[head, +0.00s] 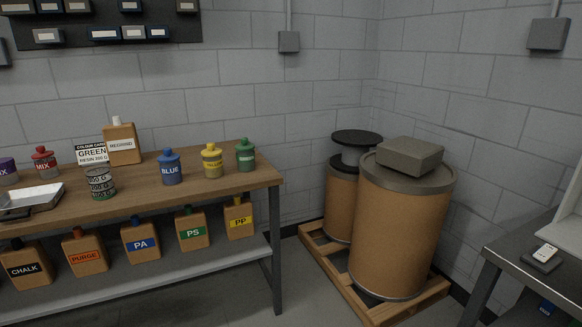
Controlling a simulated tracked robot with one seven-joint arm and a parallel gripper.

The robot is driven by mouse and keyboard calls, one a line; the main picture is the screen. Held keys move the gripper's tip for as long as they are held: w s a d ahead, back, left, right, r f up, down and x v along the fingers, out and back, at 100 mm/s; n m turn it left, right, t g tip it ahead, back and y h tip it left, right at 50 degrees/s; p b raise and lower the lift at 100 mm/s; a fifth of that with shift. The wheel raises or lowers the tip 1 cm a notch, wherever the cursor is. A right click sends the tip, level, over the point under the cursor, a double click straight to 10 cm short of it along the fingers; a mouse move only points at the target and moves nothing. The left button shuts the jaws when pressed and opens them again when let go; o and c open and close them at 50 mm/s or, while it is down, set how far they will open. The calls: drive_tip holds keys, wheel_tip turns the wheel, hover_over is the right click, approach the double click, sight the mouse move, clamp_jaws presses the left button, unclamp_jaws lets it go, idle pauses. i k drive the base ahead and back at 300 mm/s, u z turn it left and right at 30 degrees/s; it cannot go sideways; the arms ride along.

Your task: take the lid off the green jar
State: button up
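The green jar (245,158) stands upright at the right end of the wooden bench, near the corner. Its green lid (244,143) with a small knob sits on top of it. My gripper is not in this view, so I cannot see its position or what it holds.
A yellow jar (212,163) and a blue jar (171,170) stand left of the green jar on the bench (146,195). A stack of tins (100,183) and a metal tray (45,194) are further left. Large drums (401,230) stand on a pallet (395,310) at right.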

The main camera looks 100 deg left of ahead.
sight(245, 146)
drive_tip(key=z, duration=0.1)
drive_tip(key=i, duration=1.15)
drive_tip(key=u, duration=2.35)
drive_tip(key=i, duration=0.2)
drive_tip(key=u, duration=2)
drive_tip(key=k, duration=0.55)
drive_tip(key=u, duration=0.3)
drive_tip(key=i, duration=0.95)
drive_tip(key=u, duration=0.15)
